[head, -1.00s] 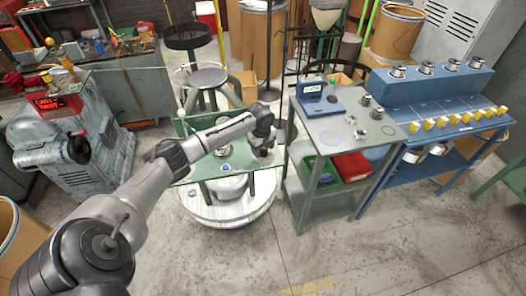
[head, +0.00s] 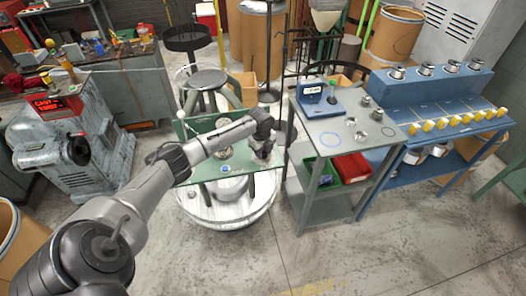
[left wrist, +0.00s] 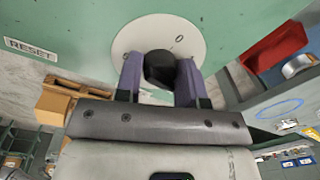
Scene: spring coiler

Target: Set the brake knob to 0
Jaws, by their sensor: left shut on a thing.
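The brake knob (left wrist: 160,68) is black and stands on a round white dial (left wrist: 150,32) on a green panel (left wrist: 70,22), in the left wrist view. A small mark like a 0 shows on the dial just above and right of the knob. My left gripper (left wrist: 159,72) has its two purple fingers shut on the knob, one on each side. In the head view my left gripper (head: 263,152) is at the right end of the green machine panel (head: 204,174) and covers the knob. The knob's pointer direction cannot be told. My right gripper is out of view.
A RESET label (left wrist: 30,48) is on the panel at left. In the head view a blue button (head: 226,168) is on the panel. A grey cart (head: 345,128) with a gauge and metal parts stands close at right, with a red bin (head: 352,166) below.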

